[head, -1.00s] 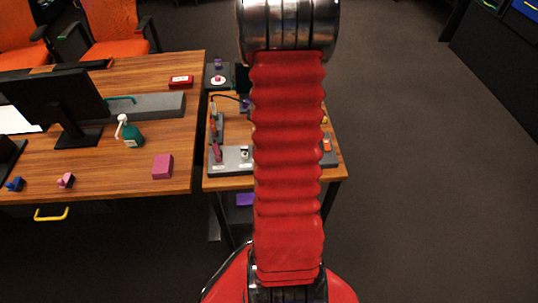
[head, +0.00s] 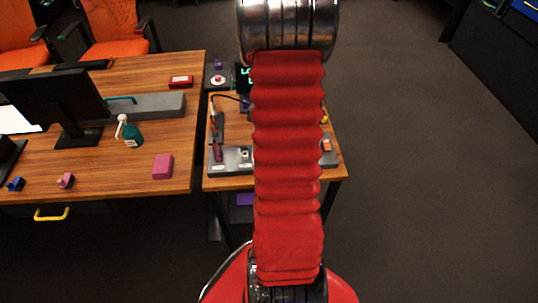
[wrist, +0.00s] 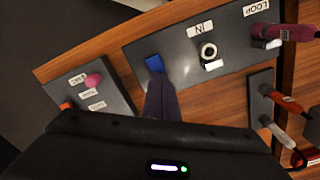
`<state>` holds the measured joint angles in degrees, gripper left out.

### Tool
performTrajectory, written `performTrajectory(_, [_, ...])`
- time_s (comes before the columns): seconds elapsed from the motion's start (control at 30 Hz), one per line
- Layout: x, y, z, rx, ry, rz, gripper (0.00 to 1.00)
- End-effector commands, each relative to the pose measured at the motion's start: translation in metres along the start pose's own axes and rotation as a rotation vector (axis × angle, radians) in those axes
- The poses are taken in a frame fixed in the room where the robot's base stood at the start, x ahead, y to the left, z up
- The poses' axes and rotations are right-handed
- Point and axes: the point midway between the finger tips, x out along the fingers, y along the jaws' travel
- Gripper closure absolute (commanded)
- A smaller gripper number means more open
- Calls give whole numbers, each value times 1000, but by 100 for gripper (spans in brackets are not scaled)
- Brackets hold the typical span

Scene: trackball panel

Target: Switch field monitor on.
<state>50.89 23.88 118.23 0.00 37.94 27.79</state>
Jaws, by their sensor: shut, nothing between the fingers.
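The field monitor is probably the small dark screen (head: 243,76) at the back of the small table in the head view. It shows bright green-cyan characters, and my arm hides part of it. In the wrist view a grey panel (wrist: 182,48) carries a blue switch (wrist: 154,64), a round socket marked IN and a label LOOP. My gripper (wrist: 158,80) is shut and empty, its dark tip at the lower edge of the blue switch. I cannot tell if they touch. In the head view my arm hides the gripper.
A second grey panel (wrist: 92,92) with a pink knob lies left of the gripper. Plugs and cables (wrist: 287,101) lie to the right. The larger desk (head: 105,170) holds a green bottle (head: 130,132) and a pink block (head: 163,166). Open floor is on the right.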

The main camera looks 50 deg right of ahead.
Motion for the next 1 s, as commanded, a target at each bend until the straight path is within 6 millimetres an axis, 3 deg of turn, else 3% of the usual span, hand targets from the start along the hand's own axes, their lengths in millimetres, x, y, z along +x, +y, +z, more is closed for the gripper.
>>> performTrajectory(1.0, [-58,0,0,1,1,-1,100])
